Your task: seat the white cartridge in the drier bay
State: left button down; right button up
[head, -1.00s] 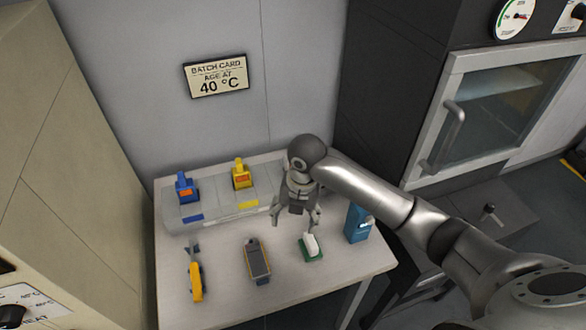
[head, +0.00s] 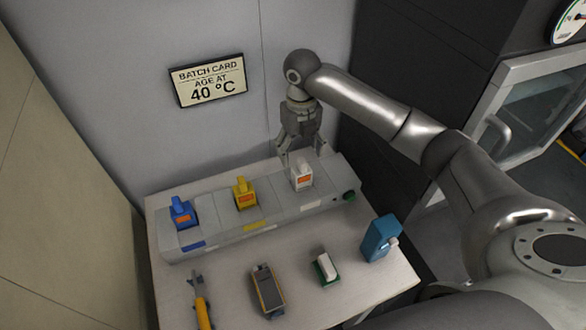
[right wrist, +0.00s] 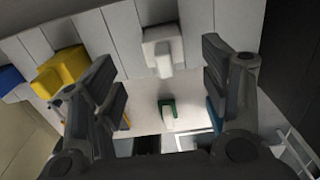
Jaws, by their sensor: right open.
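The white cartridge (head: 301,176) with an orange label stands upright in the right-hand place of the grey drier bay block (head: 285,212). A blue cartridge (head: 182,213) and a yellow cartridge (head: 245,194) stand in the places to its left. My right gripper (head: 300,155) is open and empty, above and behind the white cartridge. In the right wrist view, the white cartridge (right wrist: 162,48) shows between the spread fingers (right wrist: 165,80), apart from both. How deep its base sits cannot be told. My left gripper is not in view.
On the table (head: 225,275) in front lie a yellow tool (head: 201,308), a grey and yellow device (head: 267,290), a white block on a green base (head: 325,268) and a blue bottle-like item (head: 381,239). A green button (head: 349,196) is at the block's right end. A wall stands close behind.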

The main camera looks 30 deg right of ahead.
aim_at(301, 160)
jog(key=shift+w+f, duration=0.1)
jog(key=shift+w, duration=0.05)
jog(key=shift+d+f, duration=0.1)
jog(key=shift+f, duration=0.3)
jog(key=f, duration=0.1)
jog(key=f+p, duration=0.1)
jog(key=f, duration=0.1)
jog(key=shift+s+f, duration=0.2)
jog(key=shift+s, duration=0.2)
jog(key=shift+f, duration=0.35)
notch_tip(301, 160, down, 4)
jog(key=shift+s+f+p, duration=0.1)
jog(key=shift+s+p, duration=0.05)
jog(key=shift+p, duration=1.05)
jog(key=shift+d+f, duration=0.1)
jog(key=shift+f, duration=0.45)
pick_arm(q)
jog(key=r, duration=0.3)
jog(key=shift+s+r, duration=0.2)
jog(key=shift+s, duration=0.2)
pick_arm(e)
jog(key=shift+f, duration=0.1)
jog(key=c, duration=0.4)
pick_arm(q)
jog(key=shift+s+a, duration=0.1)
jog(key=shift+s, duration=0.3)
pick_arm(e)
jog(key=c, duration=0.9)
